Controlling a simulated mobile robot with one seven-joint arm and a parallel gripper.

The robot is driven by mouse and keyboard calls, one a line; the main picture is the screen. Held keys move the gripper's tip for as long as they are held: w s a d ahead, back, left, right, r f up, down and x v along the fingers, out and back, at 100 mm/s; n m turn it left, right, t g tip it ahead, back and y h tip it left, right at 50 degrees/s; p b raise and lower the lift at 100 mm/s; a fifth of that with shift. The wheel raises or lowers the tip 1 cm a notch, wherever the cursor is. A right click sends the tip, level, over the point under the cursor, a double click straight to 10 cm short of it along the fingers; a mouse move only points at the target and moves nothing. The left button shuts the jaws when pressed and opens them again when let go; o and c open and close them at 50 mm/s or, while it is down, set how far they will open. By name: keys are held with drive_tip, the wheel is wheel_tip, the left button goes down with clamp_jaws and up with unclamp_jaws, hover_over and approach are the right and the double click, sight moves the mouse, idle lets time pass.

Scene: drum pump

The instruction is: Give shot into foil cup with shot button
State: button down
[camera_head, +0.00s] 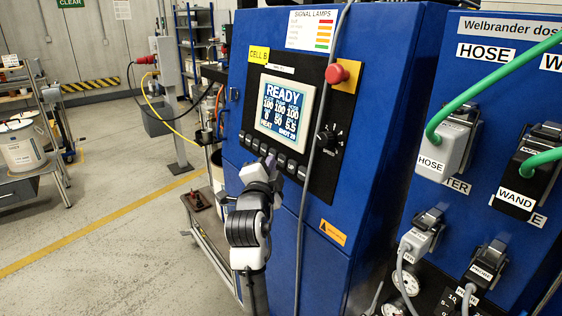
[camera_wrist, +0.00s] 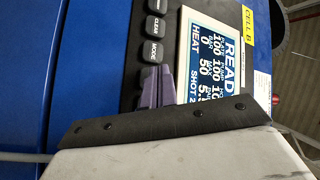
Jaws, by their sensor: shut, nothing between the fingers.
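My gripper (camera_head: 271,159) is shut and empty, its tip at the row of dark buttons (camera_head: 291,167) under the screen. In the wrist view its purple fingers (camera_wrist: 156,73) lie together over the panel, beside the button marked MODE (camera_wrist: 154,51). The button marked CLEAR (camera_wrist: 155,26) is one place farther along the row. The fingers hide part of the row, and I cannot tell whether they touch a button. I cannot read which button is the shot button. The screen (camera_head: 284,107) says READY, with a SHOT figure at its bottom. I see no foil cup.
A red knob (camera_head: 337,74) and a black dial (camera_head: 329,137) sit right of the screen. A grey cable (camera_head: 307,190) hangs down the blue cabinet (camera_head: 320,255). Green hoses (camera_head: 490,86) plug in at the right. A low cart (camera_head: 200,215) stands left of the cabinet; floor farther left is open.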

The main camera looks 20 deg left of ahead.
drive_tip(key=shift+w+d, duration=0.1)
drive_tip(key=shift+w, duration=0.05)
drive_tip(key=shift+w+d, duration=0.15)
drive_tip(key=shift+w, duration=0.05)
drive_tip(key=shift+w+d+f, duration=0.15)
drive_tip(key=shift+w+d, duration=0.1)
drive_tip(key=shift+w, duration=0.1)
idle(0.7)
drive_tip(key=shift+s, duration=0.1)
drive_tip(key=shift+s+a+b, duration=0.3)
drive_tip(key=shift+s+a, duration=0.2)
drive_tip(key=shift+s, duration=0.1)
idle(0.3)
drive_tip(key=shift+s+a+r, duration=0.3)
drive_tip(key=shift+s+a, duration=0.45)
drive_tip(key=shift+s, duration=0.25)
drive_tip(key=shift+s+a+r, duration=0.3)
drive_tip(key=shift+s+a, duration=0.45)
drive_tip(key=shift+s, duration=0.2)
